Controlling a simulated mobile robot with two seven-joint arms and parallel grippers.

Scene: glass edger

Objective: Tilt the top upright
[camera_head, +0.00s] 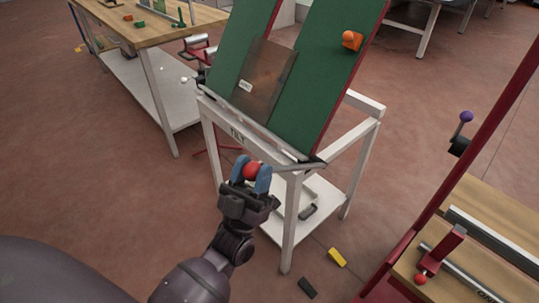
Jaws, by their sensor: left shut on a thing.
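The green top (310,95) stands steeply tilted on a white frame (292,215) marked "TILT". A brownish glass sheet (265,82) with a small white label leans on the top's face. An orange knob (351,40) sits near the top's right edge. My left gripper (252,171) is in front of the frame's front rail, with its blue fingers shut on a red ball knob (253,170). What the red knob is fixed to is partly hidden by the gripper. My right gripper is not in view.
A wooden workbench (160,28) with small green and orange items stands at the back left. A red-framed machine (440,230) with a wooden bed is at the right. Yellow (337,257) and black (307,287) blocks lie on the floor near the frame. Open floor lies at the left.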

